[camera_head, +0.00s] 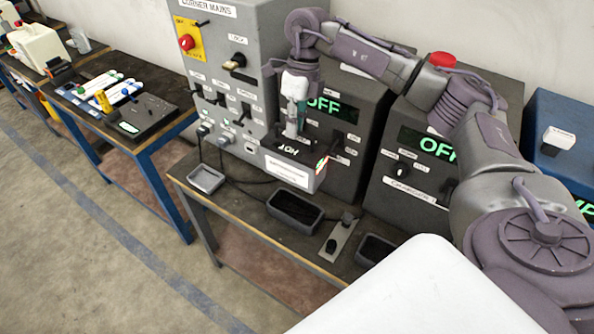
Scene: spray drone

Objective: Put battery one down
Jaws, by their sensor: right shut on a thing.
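My right gripper (292,132) points down in front of the grey cabinet and is shut on battery one. Battery one (287,171) is a grey box with a white label on its front and a small red and green mark on its right side. It is upright, at the front of the cabinets, above the back of a dark open tray (295,209). I cannot tell whether its underside touches anything. My left gripper is not in view.
The narrow bench (229,213) also bears a small grey tray (206,180), a plate with dark knobs (339,240) and another dark tray (375,249). Cables lie behind the trays. The "CORNER MAINS" cabinet (222,60) and boxes reading "OFF" (415,150) stand close behind.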

